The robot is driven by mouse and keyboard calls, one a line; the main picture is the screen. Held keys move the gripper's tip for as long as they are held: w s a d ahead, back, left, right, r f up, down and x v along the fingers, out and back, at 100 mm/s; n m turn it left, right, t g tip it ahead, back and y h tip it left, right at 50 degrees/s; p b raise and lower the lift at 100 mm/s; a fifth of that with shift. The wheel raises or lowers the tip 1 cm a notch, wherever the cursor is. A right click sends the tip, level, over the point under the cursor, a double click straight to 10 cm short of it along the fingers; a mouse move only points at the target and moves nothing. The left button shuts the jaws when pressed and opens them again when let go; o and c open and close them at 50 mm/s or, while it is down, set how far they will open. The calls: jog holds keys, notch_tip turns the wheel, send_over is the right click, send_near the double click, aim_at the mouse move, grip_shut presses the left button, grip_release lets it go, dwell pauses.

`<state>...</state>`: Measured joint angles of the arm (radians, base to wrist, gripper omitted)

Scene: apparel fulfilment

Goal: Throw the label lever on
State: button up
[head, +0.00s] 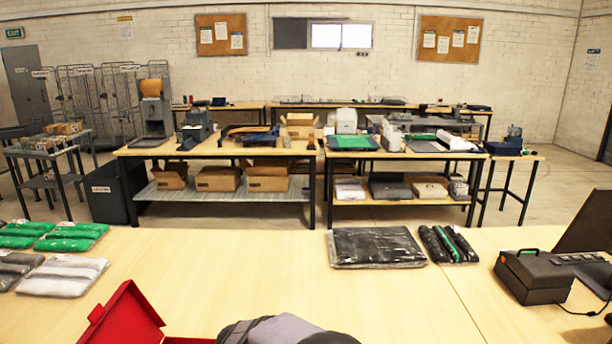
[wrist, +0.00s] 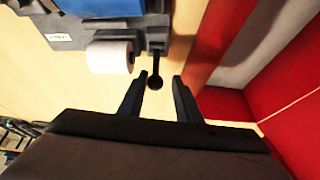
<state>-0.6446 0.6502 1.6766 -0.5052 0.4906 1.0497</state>
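In the wrist view, a dark lever (wrist: 155,80) with a round black knob hangs from a blue and dark grey machine (wrist: 97,8). A white label roll (wrist: 110,56) sits beside the lever on its left. My gripper (wrist: 160,78) is open, with one finger on each side of the knob and a visible gap to each. Nothing is held. I cannot tell from this angle whether the knob is at the fingertips' depth. The lever and the machine are not visible in the head view, where only the top of my arm shows at the bottom edge.
A red box stands close right of the fingers in the wrist view (wrist: 225,100); a red open box also shows in the head view (head: 128,314). Bagged garments (head: 375,247) and a black device (head: 535,276) lie on the table (head: 240,265). The table's middle is clear.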

jog(key=shift+s+d+f+g+h+p, duration=0.2)
jog(key=shift+s+d+g+h+p, duration=0.1)
jog(key=shift+s+d+p, duration=0.3)
notch_tip(320, 180, up, 6)
jog(key=p, duration=0.2)
jog(key=shift+s+f+p, duration=0.1)
jog(key=shift+p, duration=0.2)
